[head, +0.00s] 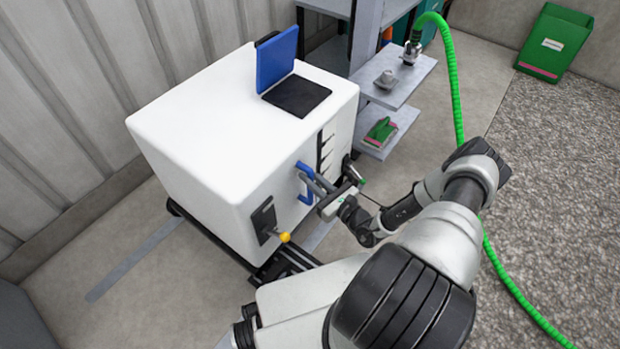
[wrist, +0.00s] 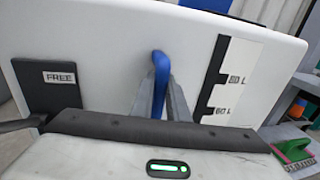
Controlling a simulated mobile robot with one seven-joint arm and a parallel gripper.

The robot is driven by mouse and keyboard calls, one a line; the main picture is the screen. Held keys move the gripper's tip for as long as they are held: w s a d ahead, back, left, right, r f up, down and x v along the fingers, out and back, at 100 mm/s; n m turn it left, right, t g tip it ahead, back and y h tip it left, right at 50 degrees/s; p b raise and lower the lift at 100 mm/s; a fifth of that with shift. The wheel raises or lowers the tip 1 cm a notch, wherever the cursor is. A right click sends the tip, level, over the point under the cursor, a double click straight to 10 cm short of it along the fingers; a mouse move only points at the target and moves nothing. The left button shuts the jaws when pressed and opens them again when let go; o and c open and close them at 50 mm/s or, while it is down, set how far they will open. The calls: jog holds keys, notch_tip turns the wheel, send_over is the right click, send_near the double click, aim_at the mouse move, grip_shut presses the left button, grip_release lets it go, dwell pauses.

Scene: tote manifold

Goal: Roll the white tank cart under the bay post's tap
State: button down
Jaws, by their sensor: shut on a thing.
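The white tank cart (head: 205,125) stands at the left on a dark wheeled frame. Its blue lid (head: 277,60) is up over a dark top opening. My gripper (head: 312,188) is shut on the blue handle (head: 303,180) on the tank's near side. In the wrist view the handle (wrist: 160,75) stands between my two fingers. The wrist view also shows a dark plate reading FREE (wrist: 59,77) and a level gauge (wrist: 225,80) marked 80 L and 60 L. A grey post (head: 366,35) with shelves stands behind the cart. I cannot make out its tap for certain.
A green hose (head: 456,90) ends in a metal fitting (head: 410,52) at the upper shelf and runs down to the right. A yellow knob (head: 285,237) sticks out low on the cart. A green bin (head: 555,42) stands back right. A wall (head: 90,80) closes the left.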

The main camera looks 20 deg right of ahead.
jog(key=shift+w+d, duration=0.15)
jog(key=shift+d, duration=0.2)
jog(key=c, duration=1.7)
grip_release()
jog(key=shift+c, duration=0.2)
jog(key=p+v, duration=0.2)
jog(key=v, duration=1.5)
jog(key=shift+s, duration=0.2)
